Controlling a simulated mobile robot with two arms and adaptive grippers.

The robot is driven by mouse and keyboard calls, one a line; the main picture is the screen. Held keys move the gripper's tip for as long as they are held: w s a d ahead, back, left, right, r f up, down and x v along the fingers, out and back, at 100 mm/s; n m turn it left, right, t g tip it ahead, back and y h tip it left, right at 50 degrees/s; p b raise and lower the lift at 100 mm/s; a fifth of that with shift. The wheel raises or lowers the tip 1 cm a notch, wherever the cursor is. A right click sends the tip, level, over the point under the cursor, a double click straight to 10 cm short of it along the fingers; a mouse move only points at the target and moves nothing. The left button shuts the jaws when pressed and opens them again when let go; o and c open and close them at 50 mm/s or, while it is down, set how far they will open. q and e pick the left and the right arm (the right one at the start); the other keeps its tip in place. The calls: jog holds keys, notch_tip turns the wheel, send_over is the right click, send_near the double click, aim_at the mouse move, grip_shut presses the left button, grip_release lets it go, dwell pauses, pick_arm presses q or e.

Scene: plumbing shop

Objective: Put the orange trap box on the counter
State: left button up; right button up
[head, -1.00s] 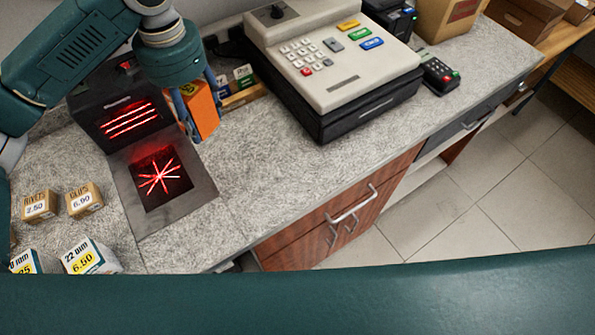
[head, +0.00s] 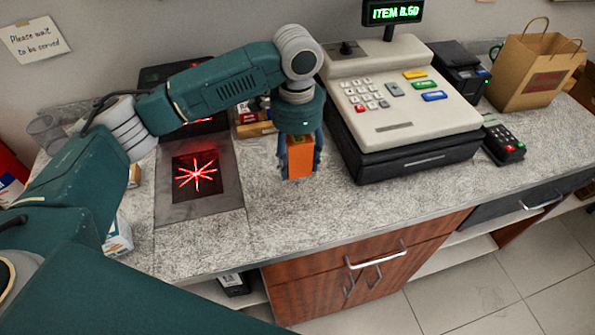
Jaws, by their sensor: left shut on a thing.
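The orange trap box (head: 300,160) is held upright in my left gripper (head: 300,165), which is shut on it and points down. The box is over the grey speckled counter (head: 290,215), between the scanner and the cash register. I cannot tell whether its underside touches the counter. My right gripper does not show.
The scanner (head: 232,195) with a red star pattern lies left of the box. The cash register (head: 420,145) stands close on the right, its display (head: 392,12) reading "ITEM 8.50". A card terminal (head: 503,140) and a paper bag (head: 535,70) are farther right. Counter in front of the box is clear.

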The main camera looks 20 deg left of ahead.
aim_at(297, 184)
pick_arm(q)
jog(key=shift+f, duration=0.85)
notch_tip(297, 184, down, 4)
jog(key=shift+f+p, duration=0.1)
jog(key=shift+p, duration=0.4)
jog(key=shift+f, duration=0.1)
jog(key=o, duration=1.3)
jog(key=shift+f, duration=0.1)
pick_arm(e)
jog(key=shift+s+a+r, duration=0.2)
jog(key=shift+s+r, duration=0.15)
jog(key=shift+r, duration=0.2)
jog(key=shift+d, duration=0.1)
